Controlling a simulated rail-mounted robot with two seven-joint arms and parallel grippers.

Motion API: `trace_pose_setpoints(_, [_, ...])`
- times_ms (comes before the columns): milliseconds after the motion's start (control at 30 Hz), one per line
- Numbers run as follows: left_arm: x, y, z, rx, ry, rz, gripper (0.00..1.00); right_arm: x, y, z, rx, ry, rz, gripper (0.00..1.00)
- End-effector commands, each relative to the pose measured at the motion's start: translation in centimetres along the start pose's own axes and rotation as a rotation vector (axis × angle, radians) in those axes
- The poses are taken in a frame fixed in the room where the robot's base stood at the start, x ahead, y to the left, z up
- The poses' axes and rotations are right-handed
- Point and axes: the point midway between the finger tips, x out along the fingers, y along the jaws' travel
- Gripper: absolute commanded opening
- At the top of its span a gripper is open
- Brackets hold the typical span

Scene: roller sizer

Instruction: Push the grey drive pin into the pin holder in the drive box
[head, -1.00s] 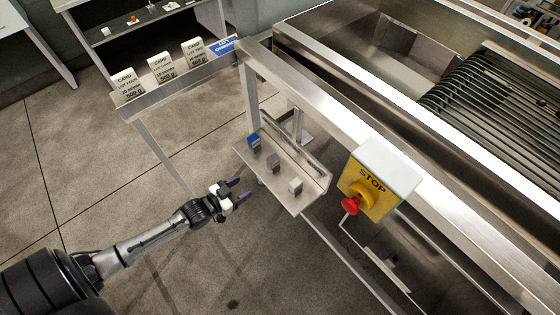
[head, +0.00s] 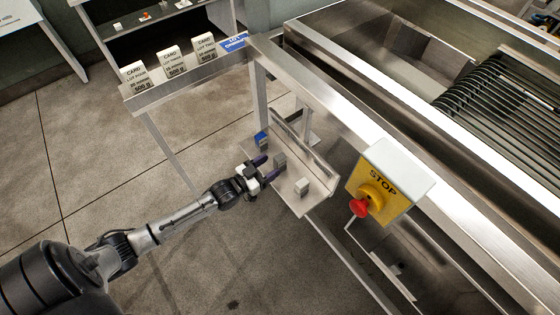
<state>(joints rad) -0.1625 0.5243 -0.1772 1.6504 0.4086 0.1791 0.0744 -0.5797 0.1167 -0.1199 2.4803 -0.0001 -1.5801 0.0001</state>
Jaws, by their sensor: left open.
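The grey drive pin (head: 280,160) stands upright on a small metal shelf (head: 317,200), between a blue pin (head: 261,139) and a white pin (head: 302,186). My left gripper (head: 271,166) is open, with its purple fingers pointing at the grey pin. The fingertips are at the pin, one on each side in the picture; I cannot tell whether they touch it. My right gripper is not in view. I cannot make out the drive box or its pin holder.
A yellow STOP box (head: 390,187) with a red button (head: 359,207) stands right of the shelf. A ledge (head: 180,83) carries several white cards and a blue one. The steel machine frame (head: 350,110) runs behind. Floor at left is clear.

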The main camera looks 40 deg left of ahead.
Motion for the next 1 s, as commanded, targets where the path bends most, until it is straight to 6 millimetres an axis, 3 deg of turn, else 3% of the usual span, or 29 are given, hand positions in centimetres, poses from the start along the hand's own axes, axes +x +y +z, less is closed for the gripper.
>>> trace_pose_setpoints(400, [4.5,-0.3,0.1,0.0,0.002,0.0,0.6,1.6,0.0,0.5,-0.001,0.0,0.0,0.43])
trace_pose_setpoints(767, [5.3,-0.3,0.0,0.001,0.0,0.0,0.6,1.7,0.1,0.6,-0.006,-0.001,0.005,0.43])
trace_pose_setpoints(1000, [5.2,-0.3,0.0,0.0,0.0,0.0,0.39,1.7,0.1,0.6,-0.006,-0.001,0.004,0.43])
